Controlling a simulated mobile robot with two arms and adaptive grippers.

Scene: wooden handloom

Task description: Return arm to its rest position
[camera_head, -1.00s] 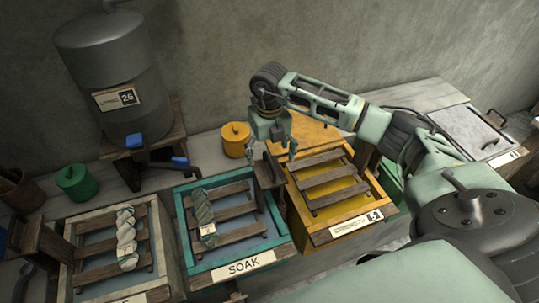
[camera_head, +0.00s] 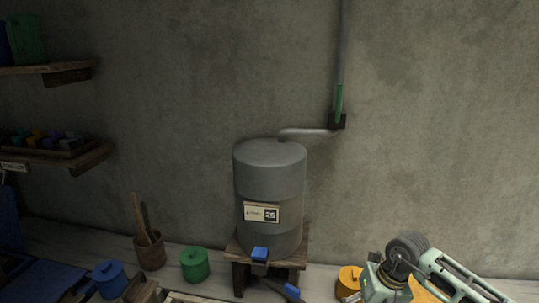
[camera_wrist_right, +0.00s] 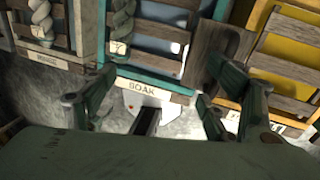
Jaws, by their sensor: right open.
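My right arm shows at the lower right of the head view, with its pale green wrist (camera_head: 385,285) at the bottom edge. Its fingers are cut off there. In the right wrist view my right gripper (camera_wrist_right: 152,112) is open and empty, with its two fingers spread wide apart. The teal-framed SOAK tray (camera_wrist_right: 150,86) lies beyond the fingers, with a twisted skein (camera_wrist_right: 122,20) on its slats. My left gripper is in neither view.
A grey barrel (camera_head: 270,175) marked 26 stands on a wooden stand against the wall. Green (camera_head: 195,264), blue (camera_head: 109,279) and yellow (camera_head: 347,282) pots sit along the bench. A yellow tray (camera_wrist_right: 280,55) is right of the SOAK tray. Shelves (camera_head: 60,153) hang at left.

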